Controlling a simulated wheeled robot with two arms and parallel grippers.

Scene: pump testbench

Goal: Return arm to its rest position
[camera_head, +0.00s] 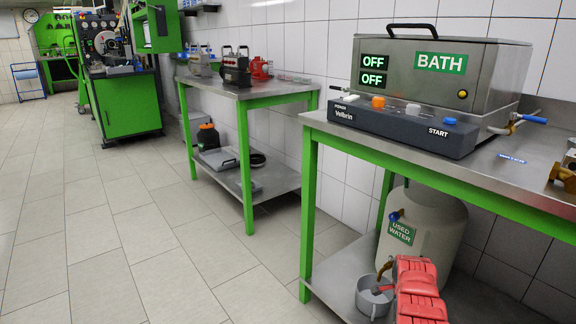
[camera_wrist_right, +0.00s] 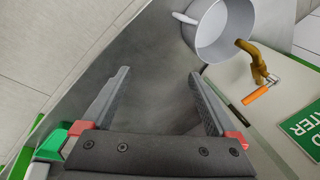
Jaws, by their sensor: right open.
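My right arm, red, reaches in at the bottom right of the head view (camera_head: 415,285), in front of the lower shelf of the near bench. Its gripper cannot be made out there. In the right wrist view my right gripper (camera_wrist_right: 160,72) has its two dark fingers wide apart, with nothing between them. A grey metal pot (camera_wrist_right: 222,30) lies beyond the right fingertip, apart from it as far as I can see. The pot also shows in the head view (camera_head: 368,301), beneath the brass tap of the used water container. My left gripper is in neither view.
The used water container (camera_head: 440,225) stands on the lower shelf. Its brass tap (camera_wrist_right: 255,62) with an orange handle (camera_wrist_right: 256,96) is close right of my gripper. Above are the green-framed bench (camera_head: 345,146) and bath unit (camera_head: 440,70). The tiled floor (camera_head: 130,220) at left is clear.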

